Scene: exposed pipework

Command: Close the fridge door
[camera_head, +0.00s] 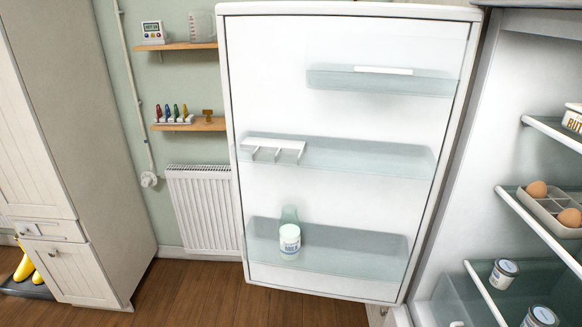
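The fridge door (345,110) stands wide open in the middle of the head view, its white inner side facing me. Its hinge side is at the right, against the fridge body (455,170); its free edge is at the left. The door has clear shelf bins, and a white-labelled bottle (290,240) stands in the lowest one. The fridge interior at the right holds shelves with eggs (537,190), a tub (572,118) and cans (503,273). Neither of my grippers is in view.
A tall cream cabinet (75,150) stands at the left. A white radiator (203,210) and two wooden wall shelves (190,124) with small items are behind the door's free edge. Yellow boots (25,265) stand at the far left. The wooden floor (190,295) in front is clear.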

